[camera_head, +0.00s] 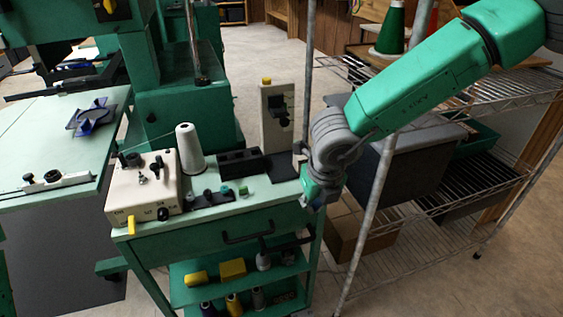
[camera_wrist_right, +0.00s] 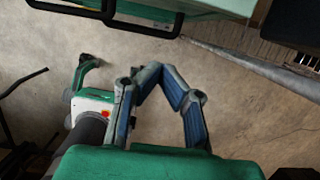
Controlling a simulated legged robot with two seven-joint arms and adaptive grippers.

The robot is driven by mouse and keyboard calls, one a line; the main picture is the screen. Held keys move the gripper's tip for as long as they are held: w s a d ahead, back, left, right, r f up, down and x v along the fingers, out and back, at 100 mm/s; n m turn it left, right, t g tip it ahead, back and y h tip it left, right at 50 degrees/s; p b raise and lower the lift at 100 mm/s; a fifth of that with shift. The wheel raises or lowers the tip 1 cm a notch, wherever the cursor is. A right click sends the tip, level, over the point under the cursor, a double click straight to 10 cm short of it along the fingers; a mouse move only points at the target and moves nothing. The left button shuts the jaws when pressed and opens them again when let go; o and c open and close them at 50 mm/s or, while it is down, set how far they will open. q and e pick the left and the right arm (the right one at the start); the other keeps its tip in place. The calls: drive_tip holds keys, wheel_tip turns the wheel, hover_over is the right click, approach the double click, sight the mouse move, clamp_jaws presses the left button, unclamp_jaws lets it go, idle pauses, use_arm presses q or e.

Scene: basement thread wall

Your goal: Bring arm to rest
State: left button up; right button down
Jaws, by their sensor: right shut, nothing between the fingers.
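My right arm comes in from the upper right in the head view, green with a grey wrist, and angles down to the cart's right end. My right gripper (camera_head: 318,197) hangs beside the right edge of the green cart top (camera_head: 220,209), mostly hidden by its own wrist. In the right wrist view its blue-grey fingers (camera_wrist_right: 150,74) meet at the tips, shut and empty, above bare floor. Whether it touches the cart cannot be told. My left gripper is not in view.
The cart carries a cream control box (camera_head: 143,188), a white thread cone (camera_head: 189,148) and an upright cream stand (camera_head: 277,115). A wire shelf rack (camera_head: 420,255) stands close on the right. A green table (camera_head: 50,130) is at left.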

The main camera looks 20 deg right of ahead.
drive_tip(key=s+d+f+n+h, duration=0.2)
drive_tip(key=s+d+f+n, duration=0.3)
drive_tip(key=s+f+n, duration=1.1)
drive_tip(key=s+d+f+n+g+y, duration=0.1)
drive_tip(key=s+d+f+n+g, duration=0.1)
drive_tip(key=s+n, duration=0.9)
drive_tip(key=n, duration=0.9)
drive_tip(key=shift+s+f+y, duration=0.15)
drive_tip(key=shift+s+y, duration=0.15)
drive_tip(key=shift+s, duration=0.1)
drive_tip(key=shift+d, duration=0.3)
drive_tip(key=shift+a, duration=0.1)
